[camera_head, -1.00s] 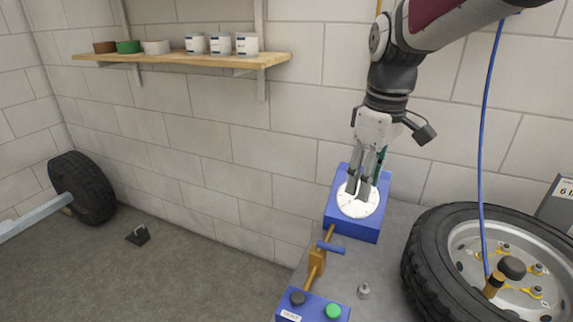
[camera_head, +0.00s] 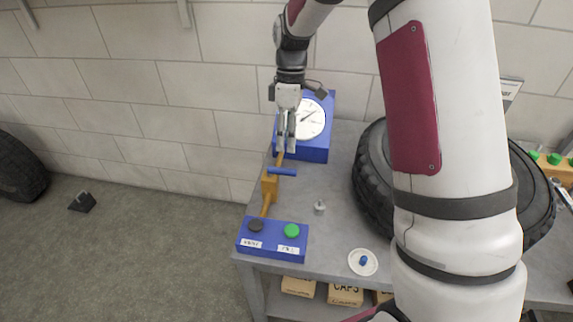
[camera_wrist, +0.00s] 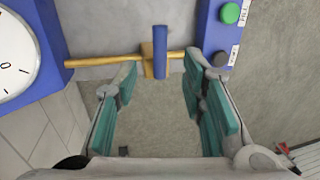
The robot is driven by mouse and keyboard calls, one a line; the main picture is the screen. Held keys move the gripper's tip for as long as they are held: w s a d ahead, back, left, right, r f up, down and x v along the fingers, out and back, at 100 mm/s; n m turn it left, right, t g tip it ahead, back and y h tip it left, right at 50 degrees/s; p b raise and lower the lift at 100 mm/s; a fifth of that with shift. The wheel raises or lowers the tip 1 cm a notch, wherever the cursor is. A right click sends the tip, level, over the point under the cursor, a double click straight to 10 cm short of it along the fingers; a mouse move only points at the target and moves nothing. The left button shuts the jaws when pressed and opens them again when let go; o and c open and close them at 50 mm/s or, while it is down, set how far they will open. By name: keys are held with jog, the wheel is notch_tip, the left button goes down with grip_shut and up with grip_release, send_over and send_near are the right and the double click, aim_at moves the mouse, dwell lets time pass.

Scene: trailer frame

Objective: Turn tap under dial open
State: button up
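The tap has a blue bar handle (camera_head: 281,171) on a brass body (camera_head: 269,187), in a brass pipe below the dial (camera_head: 310,120). The handle lies across the pipe. In the wrist view the handle (camera_wrist: 160,52) stands upright in the picture, ahead of my gripper, between the lines of its two fingers. My gripper (camera_wrist: 160,75) is open, with teal pads spread and nothing between them. In the head view my gripper (camera_head: 287,147) is just above the handle, at the dial box's lower left edge. Contact with the tap is not visible.
A blue box with a black button (camera_head: 255,226) and a green button (camera_head: 291,231) sits at the pipe's lower end. A tyre (camera_head: 371,180) lies to the right, partly behind my arm. A small metal fitting (camera_head: 320,207) and a white disc (camera_head: 363,262) rest on the grey bench.

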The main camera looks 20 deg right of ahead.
aim_at(287, 169)
jog(key=f, duration=0.2)
jog(key=s+f, duration=0.1)
jog(key=f, duration=0.5)
jog(key=shift+s+a, duration=0.2)
jog(key=shift+a, duration=0.2)
grip_shut()
